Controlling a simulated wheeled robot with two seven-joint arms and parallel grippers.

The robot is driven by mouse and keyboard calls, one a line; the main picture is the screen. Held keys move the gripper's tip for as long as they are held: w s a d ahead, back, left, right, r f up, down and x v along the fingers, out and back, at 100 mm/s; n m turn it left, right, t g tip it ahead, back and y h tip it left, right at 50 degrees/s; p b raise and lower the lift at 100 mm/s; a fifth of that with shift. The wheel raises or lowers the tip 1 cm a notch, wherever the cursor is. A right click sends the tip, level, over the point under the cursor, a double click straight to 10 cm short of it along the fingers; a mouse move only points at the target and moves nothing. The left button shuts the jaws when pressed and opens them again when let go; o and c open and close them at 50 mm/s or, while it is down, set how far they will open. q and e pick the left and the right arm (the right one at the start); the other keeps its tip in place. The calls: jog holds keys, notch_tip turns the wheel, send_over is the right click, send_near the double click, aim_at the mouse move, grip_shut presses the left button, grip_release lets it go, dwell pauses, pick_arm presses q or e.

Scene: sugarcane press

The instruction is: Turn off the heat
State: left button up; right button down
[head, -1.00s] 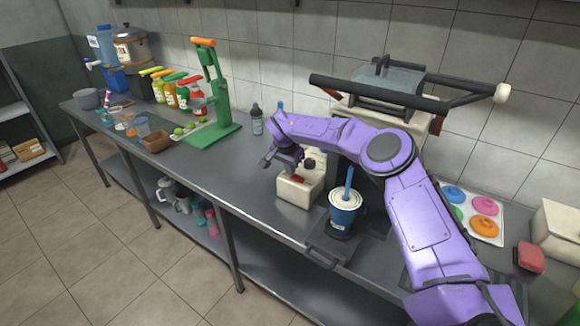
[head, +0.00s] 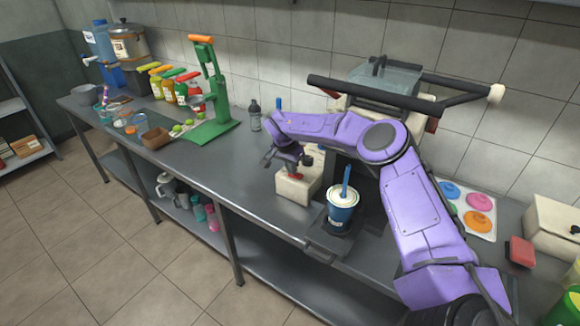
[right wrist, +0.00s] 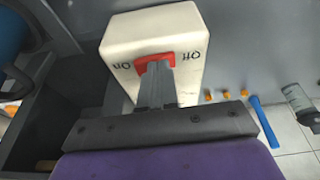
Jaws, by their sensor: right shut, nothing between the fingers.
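A cream switch box (head: 290,190) stands on the metal counter, left of the blue cup. Its red rocker switch (right wrist: 152,63) shows in the right wrist view between the marks On, at left, and Off, at right. My left gripper is not in view.
A blue cup (head: 341,212) with a straw stands right of the box, near my forearm. Behind it is a machine with a black handle bar (head: 365,92). A green press (head: 212,127) and bottles stand further left. The counter (head: 225,165) between press and box is clear.

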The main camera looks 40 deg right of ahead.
jog(key=r+p, duration=0.4)
jog(key=r, duration=0.1)
jog(key=shift+w+p, duration=0.3)
jog(key=shift+p, duration=0.05)
jog(key=w+a+r+b, duration=0.1)
jog(key=a+r+b, duration=0.2)
jog(key=r, duration=0.5)
jog(key=shift+w+a+b, duration=0.3)
jog(key=shift+a+b, duration=0.1)
